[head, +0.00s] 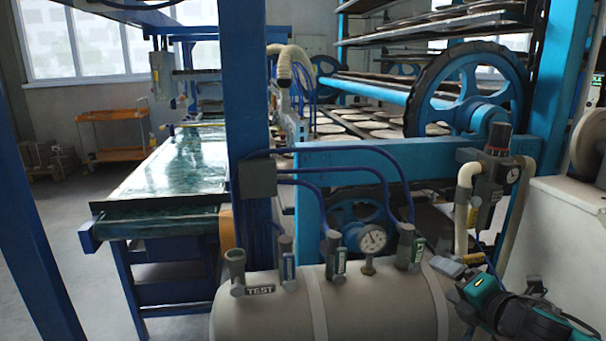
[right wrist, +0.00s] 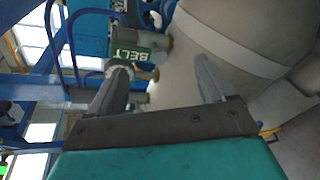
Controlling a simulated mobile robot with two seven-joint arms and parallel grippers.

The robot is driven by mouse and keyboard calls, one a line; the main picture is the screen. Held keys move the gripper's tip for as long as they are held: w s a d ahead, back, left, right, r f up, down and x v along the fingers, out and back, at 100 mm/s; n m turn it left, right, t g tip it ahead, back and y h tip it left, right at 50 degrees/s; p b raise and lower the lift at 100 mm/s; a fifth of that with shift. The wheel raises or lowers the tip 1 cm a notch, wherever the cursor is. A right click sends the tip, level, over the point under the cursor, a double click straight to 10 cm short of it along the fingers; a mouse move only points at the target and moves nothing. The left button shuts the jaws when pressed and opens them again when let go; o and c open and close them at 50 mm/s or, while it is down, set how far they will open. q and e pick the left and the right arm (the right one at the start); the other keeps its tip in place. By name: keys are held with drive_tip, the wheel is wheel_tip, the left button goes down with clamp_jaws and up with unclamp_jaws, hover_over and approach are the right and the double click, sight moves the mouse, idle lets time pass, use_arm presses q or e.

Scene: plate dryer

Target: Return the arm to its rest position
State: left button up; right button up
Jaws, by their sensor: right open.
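My right gripper (head: 456,263) is at the lower right in the head view, beside the right end of the beige tank (head: 380,305). Its teal body shows behind the fingers. In the right wrist view the two dark fingers (right wrist: 163,75) are spread apart, with nothing held between them. A grey valve with a green "BELT" label (right wrist: 130,51) lies beyond the left finger, which partly covers it. The tank (right wrist: 215,45) fills the background past the fingers. I cannot tell whether a finger touches the valve. My left gripper is not in view.
Several grey valves and a pressure gauge (head: 372,240) stand on top of the tank. A regulator with a beige pipe (head: 466,195) rises close behind my right gripper. A blue post (head: 247,110) and blue hoses stand behind the tank. Open floor (head: 70,215) lies at the left.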

drive_tip(key=s+a+f+m+g+y, duration=0.1)
drive_tip(key=s+a+f+m+g, duration=0.1)
drive_tip(key=s+a+f+m, duration=0.9)
drive_tip(key=s+a+f+m+g, duration=0.1)
drive_tip(key=s+a+f+m, duration=0.1)
drive_tip(key=s+f+m, duration=0.3)
drive_tip(key=s+a+f+m+h, duration=0.1)
drive_tip(key=s+a+f+m, duration=0.1)
drive_tip(key=s+f+m, duration=0.3)
drive_tip(key=shift+s+a+m+g+h, duration=0.35)
drive_tip(key=shift+s+m, duration=0.55)
drive_tip(key=shift+s, duration=0.35)
drive_tip(key=shift+f, duration=0.1)
drive_tip(key=shift+c, duration=0.2)
